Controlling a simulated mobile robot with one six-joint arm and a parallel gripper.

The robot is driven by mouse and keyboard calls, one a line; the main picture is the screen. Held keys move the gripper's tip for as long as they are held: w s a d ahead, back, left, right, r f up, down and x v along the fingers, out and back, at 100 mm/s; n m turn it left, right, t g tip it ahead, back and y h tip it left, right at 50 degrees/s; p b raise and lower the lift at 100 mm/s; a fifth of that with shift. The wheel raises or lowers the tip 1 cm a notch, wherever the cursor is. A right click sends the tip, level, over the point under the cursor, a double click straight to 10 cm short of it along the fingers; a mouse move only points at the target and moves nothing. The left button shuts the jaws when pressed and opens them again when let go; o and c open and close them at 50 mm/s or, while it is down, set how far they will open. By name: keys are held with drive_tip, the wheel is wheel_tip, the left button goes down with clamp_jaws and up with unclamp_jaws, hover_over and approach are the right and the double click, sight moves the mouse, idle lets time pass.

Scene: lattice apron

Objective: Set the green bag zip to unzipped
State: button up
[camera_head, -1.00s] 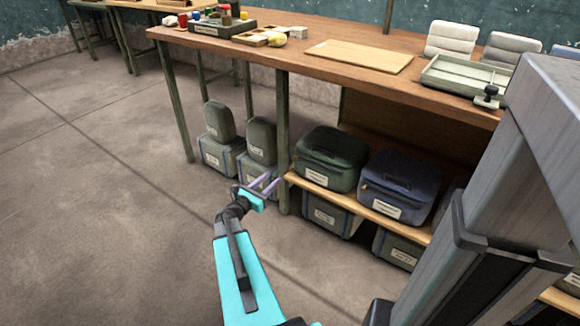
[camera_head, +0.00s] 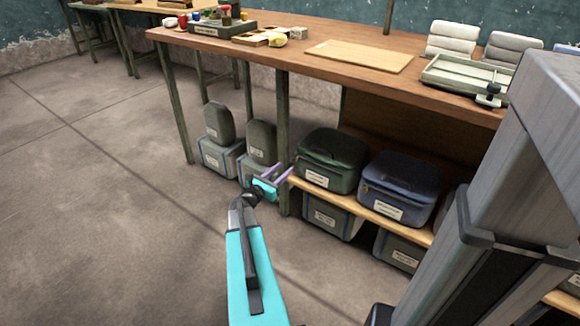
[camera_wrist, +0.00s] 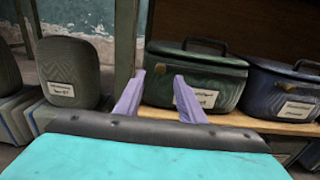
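The green bag (camera_head: 332,158) sits on the low wooden shelf under the workbench, with a white label on its front and a handle on its lid. In the wrist view the green bag (camera_wrist: 205,80) is ahead of my gripper, and a small yellowish tab (camera_wrist: 160,69) shows near its upper left front edge. I cannot tell from the frames how far the zip is open. My gripper (camera_head: 276,174) is left of the green bag and apart from it. In the wrist view its two purple fingers (camera_wrist: 157,95) are spread with nothing between them.
A blue bag (camera_head: 399,187) stands right of the green bag on the shelf (camera_head: 310,186). A table leg (camera_head: 283,140) stands between my gripper and the back. Grey bins (camera_head: 330,216) are below the shelf. Open floor (camera_head: 110,220) lies to the left.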

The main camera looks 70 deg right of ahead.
sight(294, 160)
drive_tip(key=shift+b+x, duration=0.6)
drive_tip(key=shift+x, duration=2.5)
